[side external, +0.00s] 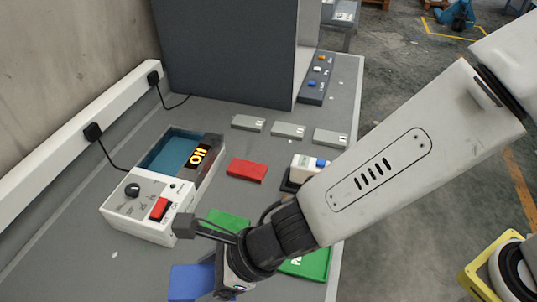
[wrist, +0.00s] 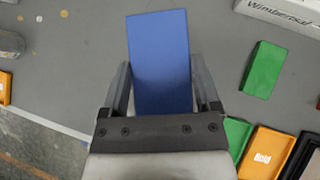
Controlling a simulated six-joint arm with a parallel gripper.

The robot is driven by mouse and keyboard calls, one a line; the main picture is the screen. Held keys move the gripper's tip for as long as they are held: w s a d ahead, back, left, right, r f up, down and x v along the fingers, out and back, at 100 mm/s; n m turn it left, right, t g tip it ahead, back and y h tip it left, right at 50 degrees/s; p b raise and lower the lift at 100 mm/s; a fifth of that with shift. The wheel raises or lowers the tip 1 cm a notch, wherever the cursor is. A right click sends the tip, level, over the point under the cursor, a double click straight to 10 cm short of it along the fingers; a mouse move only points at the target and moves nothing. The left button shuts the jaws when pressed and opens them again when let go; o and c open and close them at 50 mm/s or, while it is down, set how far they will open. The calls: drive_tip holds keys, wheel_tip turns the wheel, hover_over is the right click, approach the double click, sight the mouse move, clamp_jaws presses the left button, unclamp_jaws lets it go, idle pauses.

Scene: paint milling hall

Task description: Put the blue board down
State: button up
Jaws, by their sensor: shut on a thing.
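The blue board (wrist: 158,50) is held between the two fingers of my gripper (wrist: 160,80) and sticks out ahead of them in the wrist view. In the side view part of the blue board (side external: 188,283) shows at the bottom edge, left of my wrist; the rest is cut off or hidden. My gripper (side external: 222,272) is largely hidden behind its own wrist there. Grey table surface shows around the board in the wrist view. I cannot tell whether the board touches the table.
A green board (wrist: 263,69) lies to the right, with a green tray (wrist: 235,135) and an orange tray (wrist: 264,152) below it. A white control box (side external: 150,205) with an open bin, a red board (side external: 247,169) and several grey blocks (side external: 288,130) stand farther back.

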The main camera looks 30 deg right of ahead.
drive_tip(key=w+d+r+m+t+h, duration=0.1)
drive_tip(key=w+d+m+t+h, duration=0.15)
drive_tip(key=w+d, duration=0.8)
drive_tip(key=w+d+m+t+h, duration=0.15)
drive_tip(key=w+d+m, duration=0.4)
drive_tip(key=d, duration=0.85)
drive_tip(key=w+d+r+m+t+h, duration=0.1)
drive_tip(key=d+m+h, duration=0.3)
drive_tip(key=d, duration=2.2)
drive_tip(key=shift+d+m, duration=0.3)
drive_tip(key=shift+m, duration=0.3)
drive_tip(key=shift+w+a, duration=0.15)
